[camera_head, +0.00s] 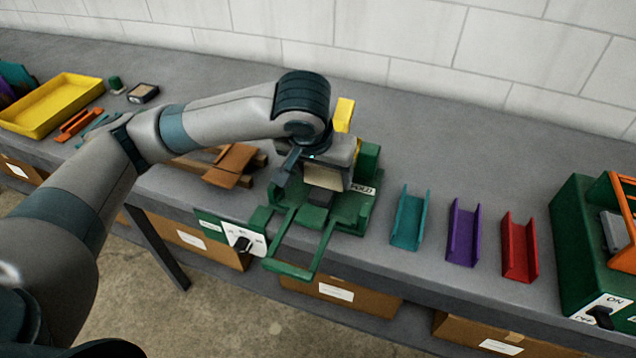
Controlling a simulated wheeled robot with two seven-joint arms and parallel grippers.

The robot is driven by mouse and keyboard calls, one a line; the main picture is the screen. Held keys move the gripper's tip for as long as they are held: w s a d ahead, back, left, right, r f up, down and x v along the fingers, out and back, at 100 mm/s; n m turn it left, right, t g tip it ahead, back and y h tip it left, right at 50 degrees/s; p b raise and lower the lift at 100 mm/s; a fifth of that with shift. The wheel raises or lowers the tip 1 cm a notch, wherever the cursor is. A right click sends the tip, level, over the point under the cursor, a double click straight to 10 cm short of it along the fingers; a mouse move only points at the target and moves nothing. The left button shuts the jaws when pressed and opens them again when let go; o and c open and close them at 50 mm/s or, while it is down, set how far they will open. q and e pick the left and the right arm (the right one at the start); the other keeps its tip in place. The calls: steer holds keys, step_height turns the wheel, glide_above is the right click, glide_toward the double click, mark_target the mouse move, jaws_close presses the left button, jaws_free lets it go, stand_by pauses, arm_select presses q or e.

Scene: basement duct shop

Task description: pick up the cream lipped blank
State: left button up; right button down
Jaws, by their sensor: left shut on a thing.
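The cream lipped blank (328,177) shows as a small pale face at the green machine (349,207) in the middle of the bench. My left gripper (308,170) is over this machine, shut on the blank. My wrist and the gripper's body hide much of the blank, so I cannot tell whether it touches the machine. My right gripper is not in view.
Teal (410,222), purple (463,232) and red (519,248) channels lie in a row right of the machine. Another green machine (580,250) stands at the far right. A yellow tray (84,92) sits at the left. The bench behind the channels is clear.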

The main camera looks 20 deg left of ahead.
arm_select(q)
steer(key=s+d+r+b, duration=0.1)
steer(key=d+r, duration=0.5)
steer(key=d, duration=0.4)
steer(key=shift+s+d, duration=0.2)
steer(key=shift+s, duration=0.15)
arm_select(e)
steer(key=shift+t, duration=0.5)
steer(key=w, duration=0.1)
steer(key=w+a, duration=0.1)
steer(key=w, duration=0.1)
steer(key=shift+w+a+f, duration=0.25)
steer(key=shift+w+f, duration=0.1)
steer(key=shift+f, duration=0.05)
arm_select(q)
steer(key=shift+r, duration=0.1)
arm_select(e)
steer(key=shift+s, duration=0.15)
arm_select(q)
steer(key=shift+s, duration=0.1)
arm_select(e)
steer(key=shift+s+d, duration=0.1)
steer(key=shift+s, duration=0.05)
